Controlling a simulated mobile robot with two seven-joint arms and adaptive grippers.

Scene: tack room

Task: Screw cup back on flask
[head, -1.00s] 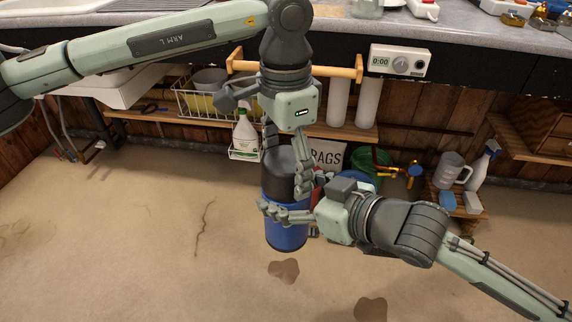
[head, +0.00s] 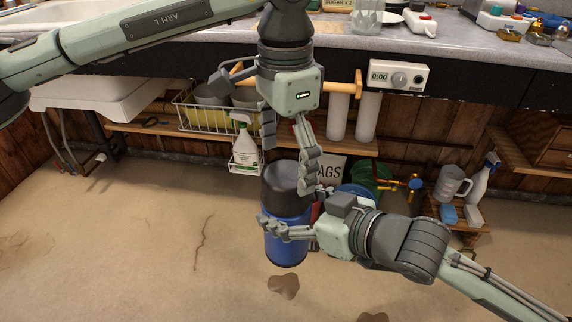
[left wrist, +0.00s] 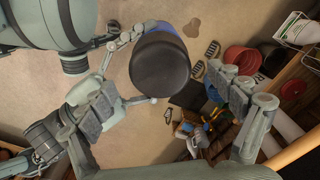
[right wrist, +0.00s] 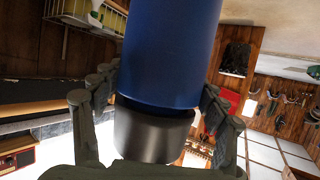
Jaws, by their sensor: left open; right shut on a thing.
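The flask (head: 287,242) is blue and upright, with the dark grey cup (head: 285,185) sitting on its top. My right gripper (head: 272,228) is shut around the blue body from the right, just below the cup. My left gripper (head: 290,165) points down above the cup, open, with one finger at its far left and the other along its right side. In the left wrist view the cup's round top (left wrist: 160,72) lies between the spread fingers, apart from them. The right wrist view shows the flask inverted, a dark band between blue body and cup (right wrist: 150,135). I cannot tell how tightly the cup sits.
A counter with a timer (head: 398,77) and a wooden rail (head: 350,88) stands behind my left gripper. A small crate (head: 455,215) stands right. Floor at left is clear.

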